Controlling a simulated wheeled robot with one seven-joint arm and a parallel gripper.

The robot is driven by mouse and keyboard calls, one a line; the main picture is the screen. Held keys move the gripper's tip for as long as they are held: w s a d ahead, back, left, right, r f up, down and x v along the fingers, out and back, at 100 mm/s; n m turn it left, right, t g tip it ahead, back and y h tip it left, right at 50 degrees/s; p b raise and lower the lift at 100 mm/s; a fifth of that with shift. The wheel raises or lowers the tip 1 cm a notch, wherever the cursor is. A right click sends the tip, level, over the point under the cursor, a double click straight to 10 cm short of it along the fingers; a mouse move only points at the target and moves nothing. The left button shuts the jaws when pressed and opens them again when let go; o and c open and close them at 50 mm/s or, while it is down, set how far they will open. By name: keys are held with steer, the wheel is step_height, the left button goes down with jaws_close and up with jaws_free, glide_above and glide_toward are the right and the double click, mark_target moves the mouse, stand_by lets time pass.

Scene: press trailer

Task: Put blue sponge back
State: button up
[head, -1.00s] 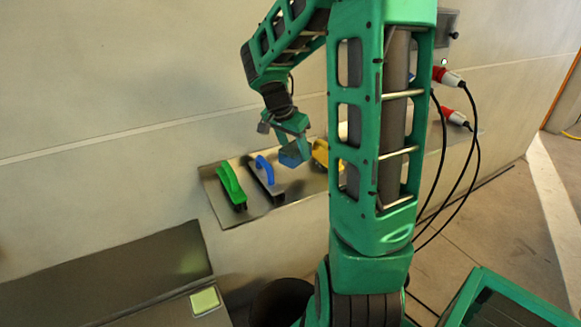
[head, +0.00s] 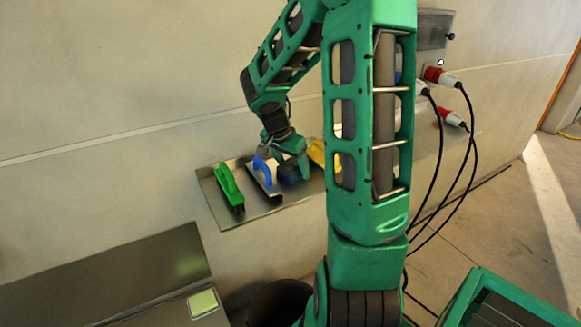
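The blue sponge (head: 289,178) is a small, dark-looking block at the fingertips of my gripper (head: 291,168), low over the metal shelf (head: 232,219). My gripper points down and appears shut on the sponge; the fingers partly hide it. I cannot tell whether the sponge touches the shelf. It is just right of a float with a blue handle (head: 266,173) and left of a yellow tool (head: 318,153), which my arm partly hides.
A green-handled float (head: 229,184) lies at the shelf's left end. Red plugs (head: 443,77) with hanging black cables are on the wall at right. A light green sponge-like block (head: 203,302) sits on a grey surface at lower left. The wall stands close behind the shelf.

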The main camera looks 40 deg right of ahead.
steer(key=shift+r, duration=0.1)
steer(key=w+v, duration=0.1)
steer(key=v, duration=1.1)
steer(key=s+a+f+n+y, duration=0.1)
steer(key=s+a+n, duration=0.2)
steer(key=s, duration=0.5)
steer(key=s+a+f+n+y, duration=0.1)
steer(key=s+a+n+y, duration=0.1)
steer(key=s, duration=0.6)
steer(key=s+a+f+n+y, duration=0.1)
steer(key=s+a+n, duration=0.3)
steer(key=s, duration=0.4)
steer(key=shift+s+a+f+n+g+y, duration=0.2)
steer(key=shift+s+f+n+g+y, duration=0.1)
steer(key=shift+n+y, duration=0.15)
steer(key=shift+w+f, duration=0.2)
steer(key=shift+w, duration=0.5)
